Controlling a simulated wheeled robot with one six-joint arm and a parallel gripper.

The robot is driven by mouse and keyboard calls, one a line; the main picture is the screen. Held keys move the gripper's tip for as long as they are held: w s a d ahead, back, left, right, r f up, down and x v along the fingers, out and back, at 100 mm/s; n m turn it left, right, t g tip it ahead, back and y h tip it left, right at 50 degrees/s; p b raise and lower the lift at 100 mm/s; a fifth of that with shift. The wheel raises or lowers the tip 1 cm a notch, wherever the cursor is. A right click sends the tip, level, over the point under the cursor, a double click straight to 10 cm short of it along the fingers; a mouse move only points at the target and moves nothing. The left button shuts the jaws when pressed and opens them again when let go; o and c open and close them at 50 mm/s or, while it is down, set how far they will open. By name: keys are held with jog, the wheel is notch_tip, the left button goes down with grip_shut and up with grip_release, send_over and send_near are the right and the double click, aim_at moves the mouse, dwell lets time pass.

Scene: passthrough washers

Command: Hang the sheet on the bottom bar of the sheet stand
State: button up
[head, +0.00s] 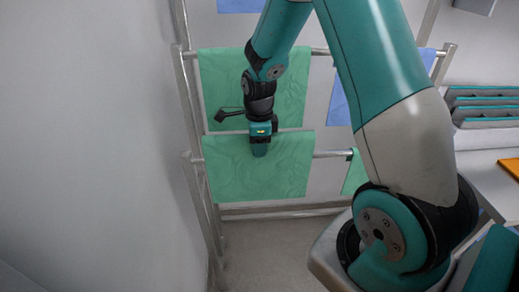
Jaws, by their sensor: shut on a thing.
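A green sheet (290,170) hangs spread out at the bottom bar (332,154) of the metal sheet stand (190,110). My gripper (260,151) points down at the middle of the sheet's top edge and is shut on it. The sheet covers the left part of the bar, and its front panel hangs down with its lower edge above the floor. I cannot tell whether the sheet's weight rests on the bar. My fingertips are mostly hidden by the gripper body and the cloth.
Another green sheet (220,75) hangs on the bar above, with a blue sheet (339,100) to its right. A green piece (354,177) hangs on the bottom bar at right, partly behind my arm. A wall stands close at left. A counter with teal-edged trays (485,105) is at right.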

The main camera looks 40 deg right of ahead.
aim_at(259, 160)
jog(key=shift+w+d, duration=0.25)
jog(key=shift+w, duration=0.1)
jog(key=shift+f+b, duration=2.35)
jog(key=shift+f, duration=1.15)
jog(key=o, duration=1.2)
jog(key=shift+o, duration=0.2)
jog(key=shift+r, duration=0.1)
